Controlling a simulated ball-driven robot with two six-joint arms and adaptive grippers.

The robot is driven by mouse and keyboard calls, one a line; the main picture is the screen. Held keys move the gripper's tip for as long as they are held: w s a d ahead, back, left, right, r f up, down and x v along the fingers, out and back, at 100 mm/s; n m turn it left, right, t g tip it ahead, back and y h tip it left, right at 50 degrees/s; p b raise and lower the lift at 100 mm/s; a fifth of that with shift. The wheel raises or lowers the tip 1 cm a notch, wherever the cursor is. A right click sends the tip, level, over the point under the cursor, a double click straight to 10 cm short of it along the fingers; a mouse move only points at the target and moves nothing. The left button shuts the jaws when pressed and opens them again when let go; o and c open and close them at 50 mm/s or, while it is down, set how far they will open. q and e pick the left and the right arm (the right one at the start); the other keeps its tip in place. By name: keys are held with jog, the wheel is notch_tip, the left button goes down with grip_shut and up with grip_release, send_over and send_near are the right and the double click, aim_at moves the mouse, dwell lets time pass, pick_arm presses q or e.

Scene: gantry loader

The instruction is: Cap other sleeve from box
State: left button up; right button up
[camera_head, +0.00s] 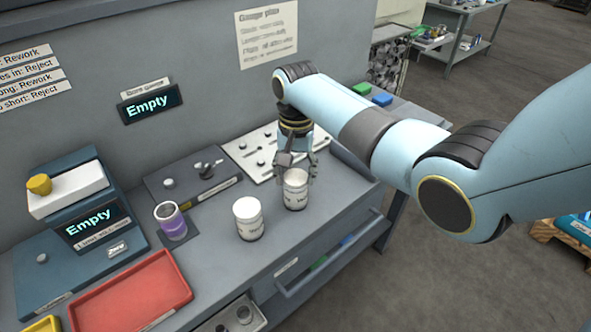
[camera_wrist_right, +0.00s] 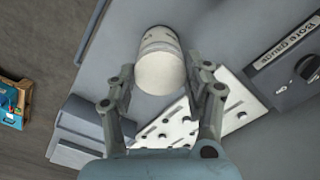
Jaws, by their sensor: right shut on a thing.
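Two white labelled cylinders stand upright on the grey bench. The left one (camera_head: 248,220) has a plain white top and nothing touches it. My right gripper (camera_head: 297,168) points down at the other cylinder (camera_head: 295,192), with its fingers at the upper end. In the right wrist view my right gripper (camera_wrist_right: 162,88) has its two fingers on either side of this cylinder's round pale top (camera_wrist_right: 160,72); it is shut on it. I cannot tell whether that top is a separate cap. My left gripper is not in view.
A purple-and-white cup (camera_head: 171,224) stands left of the cylinders. A red tray (camera_head: 130,298) lies at front left, near a gauge unit with a yellow knob (camera_head: 39,184). A white pegged plate (camera_head: 250,150) lies behind. The bench's front edge is close to the cylinders.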

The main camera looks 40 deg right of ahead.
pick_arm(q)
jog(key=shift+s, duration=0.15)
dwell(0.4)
pick_arm(e)
jog(key=o, duration=1)
jog(key=shift+c, duration=0.2)
notch_tip(320, 180, up, 12)
jog(key=shift+d+f, duration=0.1)
